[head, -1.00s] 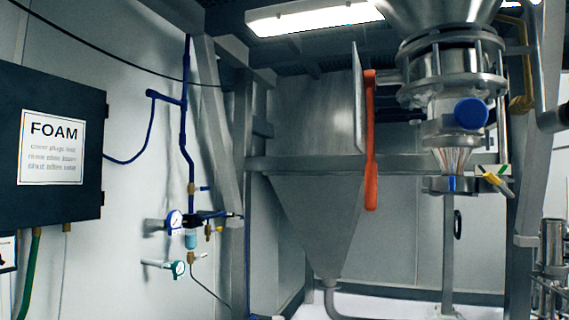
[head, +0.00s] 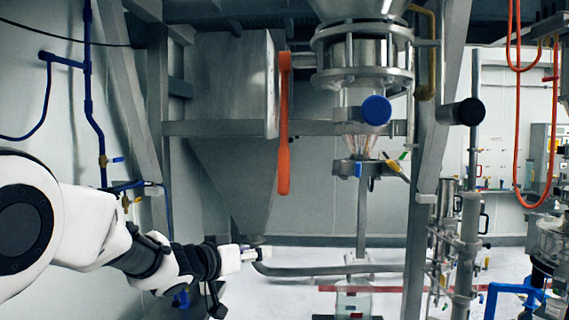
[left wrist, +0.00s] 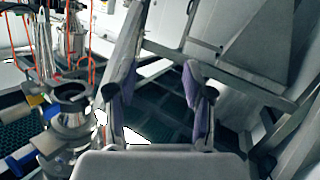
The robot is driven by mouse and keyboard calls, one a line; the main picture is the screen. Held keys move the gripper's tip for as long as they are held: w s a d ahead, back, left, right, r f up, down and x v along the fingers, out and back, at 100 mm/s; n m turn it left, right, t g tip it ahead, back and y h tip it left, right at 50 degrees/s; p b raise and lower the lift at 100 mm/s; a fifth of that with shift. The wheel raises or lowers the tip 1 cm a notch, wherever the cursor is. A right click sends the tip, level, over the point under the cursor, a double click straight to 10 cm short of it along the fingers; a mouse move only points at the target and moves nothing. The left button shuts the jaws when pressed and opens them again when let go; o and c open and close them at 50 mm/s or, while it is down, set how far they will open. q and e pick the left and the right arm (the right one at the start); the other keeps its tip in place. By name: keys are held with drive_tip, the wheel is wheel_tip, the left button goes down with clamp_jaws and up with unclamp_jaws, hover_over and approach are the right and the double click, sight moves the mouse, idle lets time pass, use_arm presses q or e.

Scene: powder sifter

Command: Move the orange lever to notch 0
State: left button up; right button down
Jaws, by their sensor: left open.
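The orange lever (head: 284,124) hangs upright and long in the head view, beside a grey plate on the right side of the steel hopper (head: 225,85). I cannot read any notch marks near it. My left gripper (head: 250,254) is in from the left, below and left of the lever's lower end and apart from it. In the left wrist view my left gripper (left wrist: 158,98) shows two purple-padded fingers spread apart with nothing between them. The lever cannot be made out for sure in that view. My right gripper is not in view.
A sifter column with a blue round cap (head: 376,110) stands right of the lever. A steel post (head: 437,140) and a black-ended bar (head: 468,112) are further right. A bent grey pipe (head: 330,268) runs low near my left gripper. Orange hoses (head: 516,40) hang at right.

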sight(280, 164)
use_arm(q)
drive_tip(key=s+d+r+m+t+h, duration=0.1)
drive_tip(key=s+r, duration=0.1)
drive_tip(key=r, duration=0.8)
drive_tip(key=s+d+r+m+h, duration=0.1)
drive_tip(key=s+r, duration=0.1)
drive_tip(key=r, duration=0.7)
drive_tip(key=p+x, duration=0.3)
drive_tip(key=x, duration=0.5)
drive_tip(key=shift+w+r, duration=0.1)
drive_tip(key=shift+w, duration=0.2)
drive_tip(key=shift+d, duration=0.15)
drive_tip(key=shift+s, duration=0.15)
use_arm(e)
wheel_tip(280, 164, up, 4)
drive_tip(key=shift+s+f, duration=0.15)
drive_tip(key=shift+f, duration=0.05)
use_arm(q)
clamp_jaws()
